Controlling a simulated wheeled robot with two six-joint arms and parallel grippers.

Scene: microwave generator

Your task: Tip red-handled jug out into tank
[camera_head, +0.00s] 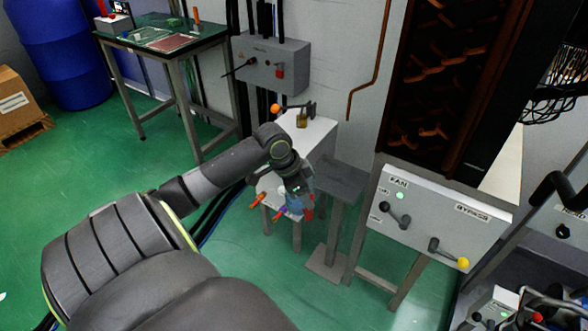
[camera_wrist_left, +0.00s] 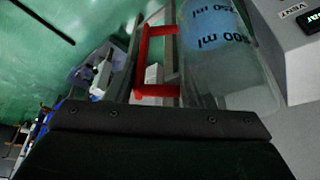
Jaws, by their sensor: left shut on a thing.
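My left gripper (camera_head: 297,190) is shut on the jug, in front of the white cabinet in the head view. In the head view only a small bluish part of the jug (camera_head: 295,206) shows below my gripper. I cannot tell its exact tilt or what it holds. A white cabinet with a yellowish neck (camera_head: 301,121) on top may be the tank; no label there is readable. My right gripper is not in view.
A small stool (camera_head: 270,184) with orange-handled items stands beside my gripper. A grey stand (camera_head: 338,181) is to its right. A FAN and BYPASS panel (camera_head: 440,207) stands further right. A VENT-marked housing (camera_wrist_left: 292,25) is close beside the jug. Green floor is free at left.

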